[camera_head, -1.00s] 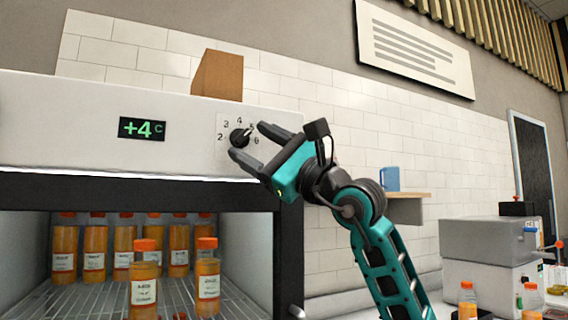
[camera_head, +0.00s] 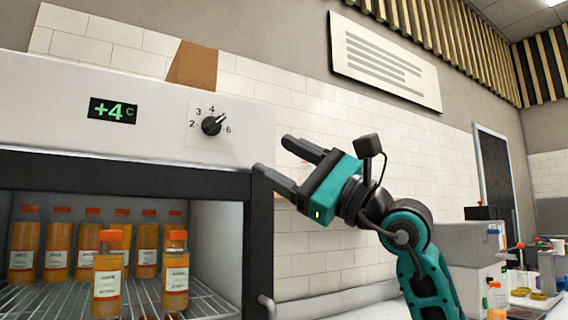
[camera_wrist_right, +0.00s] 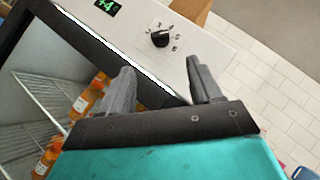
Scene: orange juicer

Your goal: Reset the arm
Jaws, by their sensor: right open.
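My right gripper (camera_head: 280,165) is open and empty in the head view. It is right of the fridge's control panel (camera_head: 60,130), apart from the dial. The black dial (camera_head: 211,125) sits on the white panel among printed numbers, its pointer toward the upper right. The dial also shows in the right wrist view (camera_wrist_right: 160,39), beyond and between the two open fingers (camera_wrist_right: 160,85). A green display (camera_head: 113,110) reads +4 C. My left gripper is not in view.
The open fridge (camera_head: 225,245) holds several orange juice bottles (camera_head: 107,285) on a wire rack. A brown box (camera_head: 192,66) stands on top of the fridge. A grey machine (camera_head: 465,245) and small items stand on the counter at the right. White tiled wall lies behind my arm.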

